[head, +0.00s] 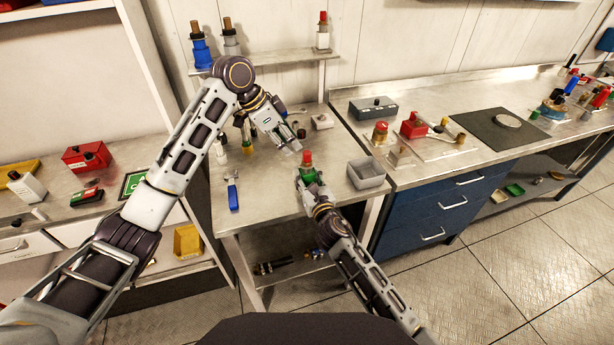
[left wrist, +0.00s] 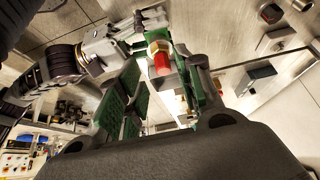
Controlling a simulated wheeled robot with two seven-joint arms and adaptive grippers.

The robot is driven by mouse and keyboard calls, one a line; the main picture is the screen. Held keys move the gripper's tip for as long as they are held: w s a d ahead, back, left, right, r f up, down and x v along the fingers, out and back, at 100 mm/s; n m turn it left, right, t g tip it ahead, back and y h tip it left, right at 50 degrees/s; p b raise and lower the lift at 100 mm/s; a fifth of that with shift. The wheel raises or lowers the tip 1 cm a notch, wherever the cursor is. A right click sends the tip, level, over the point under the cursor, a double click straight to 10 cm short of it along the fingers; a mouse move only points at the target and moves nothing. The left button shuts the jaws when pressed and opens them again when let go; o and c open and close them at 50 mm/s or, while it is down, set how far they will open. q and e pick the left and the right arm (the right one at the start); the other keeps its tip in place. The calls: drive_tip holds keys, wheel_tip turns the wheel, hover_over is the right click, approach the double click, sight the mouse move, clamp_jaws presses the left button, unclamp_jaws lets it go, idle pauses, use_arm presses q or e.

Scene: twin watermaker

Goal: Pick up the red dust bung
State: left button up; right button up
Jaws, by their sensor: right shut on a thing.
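The red dust bung (head: 306,157) sits on top of a fitting that my right gripper (head: 311,178) holds above the middle bench; the gripper hides most of the fitting. In the left wrist view the red bung (left wrist: 162,65) points toward my left gripper, with a pale brass hex part behind it. My left gripper (head: 293,143) is just above and left of the bung in the head view. Its two green-padded fingers (left wrist: 155,90) are apart, and the bung shows beyond the gap, near the right finger. I see no contact with the bung.
A grey open bin (head: 367,174) stands right of my right gripper. A blue-handled tool (head: 232,192) lies on the bench at left. A raised shelf (head: 290,57) behind holds several fittings. The right bench (head: 440,172) carries a grey box (head: 373,107) and red-topped parts.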

use_arm(q)
drive_tip(key=shift+o, duration=0.5)
drive_tip(key=shift+o, duration=0.7)
drive_tip(key=s+d+r+n+t+y, duration=0.2)
drive_tip(key=r+n, duration=0.3)
drive_tip(key=n, duration=0.4)
drive_tip(key=shift+s+d+r+y, duration=0.45)
drive_tip(key=shift+s+y, duration=0.1)
drive_tip(key=shift+y, duration=0.25)
